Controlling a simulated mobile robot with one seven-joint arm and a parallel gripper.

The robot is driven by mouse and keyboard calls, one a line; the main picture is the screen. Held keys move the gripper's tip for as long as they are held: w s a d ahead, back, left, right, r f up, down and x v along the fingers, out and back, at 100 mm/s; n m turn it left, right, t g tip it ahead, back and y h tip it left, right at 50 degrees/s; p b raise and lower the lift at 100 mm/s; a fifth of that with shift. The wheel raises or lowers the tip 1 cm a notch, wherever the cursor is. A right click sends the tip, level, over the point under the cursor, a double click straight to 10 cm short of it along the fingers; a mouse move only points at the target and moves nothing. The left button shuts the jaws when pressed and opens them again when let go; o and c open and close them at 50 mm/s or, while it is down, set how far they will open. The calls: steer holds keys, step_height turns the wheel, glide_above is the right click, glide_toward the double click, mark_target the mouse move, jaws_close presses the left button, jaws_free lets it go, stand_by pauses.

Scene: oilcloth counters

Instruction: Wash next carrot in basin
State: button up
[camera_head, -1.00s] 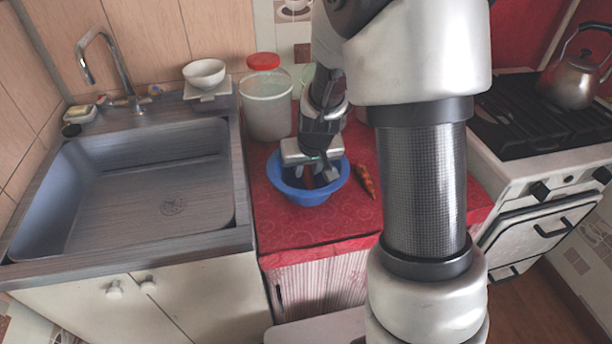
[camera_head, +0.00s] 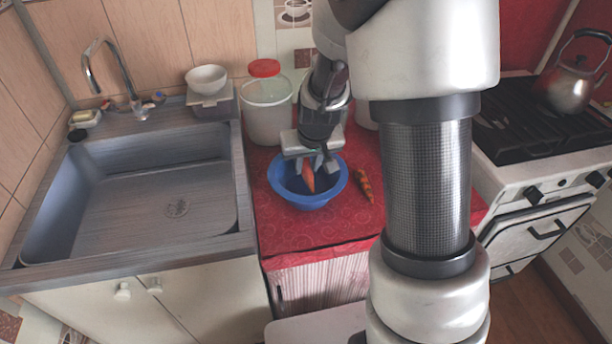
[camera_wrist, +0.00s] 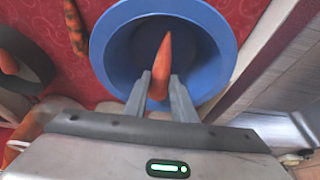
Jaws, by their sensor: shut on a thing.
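A blue basin (camera_head: 327,196) stands on the red oilcloth counter (camera_head: 300,230), with its open top facing up. My gripper (camera_head: 311,172) is over the basin, shut on an orange carrot (camera_head: 309,178). In the wrist view the carrot (camera_wrist: 164,62) points away from my gripper (camera_wrist: 161,88), between the two fingers and against the dark inside of the basin (camera_wrist: 106,52). Another carrot (camera_head: 364,186), with dark marks, lies on the oilcloth to the right of the basin. It also shows at the top left of the wrist view (camera_wrist: 74,28).
The grey sink (camera_head: 130,200) with its tap (camera_head: 122,75) is to the left. A clear tub with a red lid (camera_head: 268,112) stands behind the basin. The stove with a kettle (camera_head: 572,85) is to the right. At the wrist view's left is a dark round thing (camera_wrist: 38,68) with orange pieces nearby.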

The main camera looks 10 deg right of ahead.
mark_target(307, 168)
steer(key=shift+r+p, duration=2.35)
steer(key=shift+r, duration=1)
step_height(307, 168, up, 4)
steer(key=p, duration=0.3)
steer(key=s+r+p, duration=0.4)
steer(key=s+p, duration=0.3)
steer(key=p, duration=0.2)
steer(key=shift+r, duration=0.4)
